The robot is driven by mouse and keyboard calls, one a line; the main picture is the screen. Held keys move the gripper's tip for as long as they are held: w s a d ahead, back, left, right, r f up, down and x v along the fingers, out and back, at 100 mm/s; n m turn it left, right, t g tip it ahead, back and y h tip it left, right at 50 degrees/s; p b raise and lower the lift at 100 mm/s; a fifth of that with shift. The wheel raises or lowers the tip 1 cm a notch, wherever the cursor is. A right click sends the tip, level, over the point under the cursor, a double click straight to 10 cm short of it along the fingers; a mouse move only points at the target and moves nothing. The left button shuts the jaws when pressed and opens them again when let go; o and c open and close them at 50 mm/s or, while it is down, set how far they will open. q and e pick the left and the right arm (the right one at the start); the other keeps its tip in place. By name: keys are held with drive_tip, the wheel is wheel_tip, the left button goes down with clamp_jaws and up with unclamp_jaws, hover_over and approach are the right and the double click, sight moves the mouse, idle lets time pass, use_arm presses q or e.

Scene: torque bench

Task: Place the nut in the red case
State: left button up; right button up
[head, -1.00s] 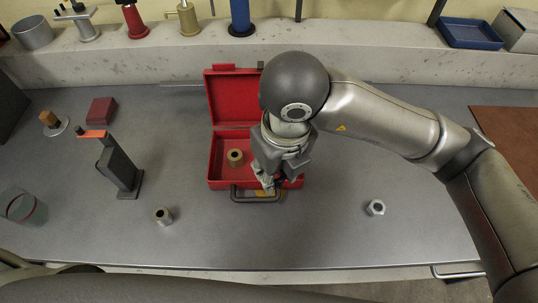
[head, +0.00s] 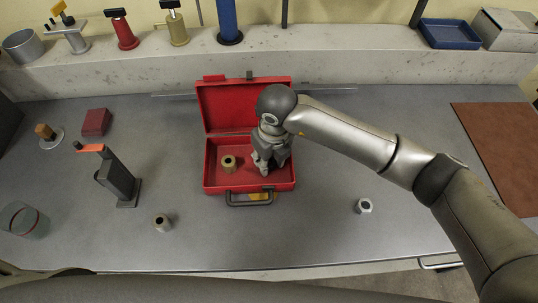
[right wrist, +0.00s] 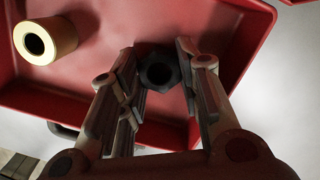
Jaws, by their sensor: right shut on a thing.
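The red case (head: 208,170) stands open on the grey bench, its lid raised at the back. My right gripper (head: 265,170) points down over the right part of its tray. In the right wrist view, the gripper (right wrist: 163,80) is shut on a dark hex nut (right wrist: 160,72), with the red tray (right wrist: 225,22) behind it. I cannot tell whether the nut touches the case floor. A brass ring (head: 229,163) sits in the case to the left of the gripper; it also shows in the right wrist view (right wrist: 44,40). My left gripper is not in view.
A silver hex nut (head: 363,206) lies on the bench to the right, and a metal bushing (head: 162,222) at front left. A dark stand (head: 118,180), glass cup (head: 24,219) and red block (head: 95,122) are further left. A brown mat (head: 497,150) lies right.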

sight(272, 166)
drive_tip(key=shift+f, duration=0.1)
drive_tip(key=shift+f+b, duration=0.15)
drive_tip(key=shift+b, duration=0.2)
drive_tip(key=o, duration=1)
drive_tip(key=shift+o, duration=0.2)
drive_tip(key=shift+r+p, duration=0.35)
drive_tip(key=shift+p, duration=0.05)
wheel_tip(272, 166, up, 12)
drive_tip(key=s+b, duration=0.1)
drive_tip(key=b, duration=0.1)
drive_tip(key=shift+d+b, duration=0.3)
drive_tip(key=shift+d, duration=0.1)
drive_tip(key=shift+s+f, duration=0.1)
drive_tip(key=shift+f, duration=0.05)
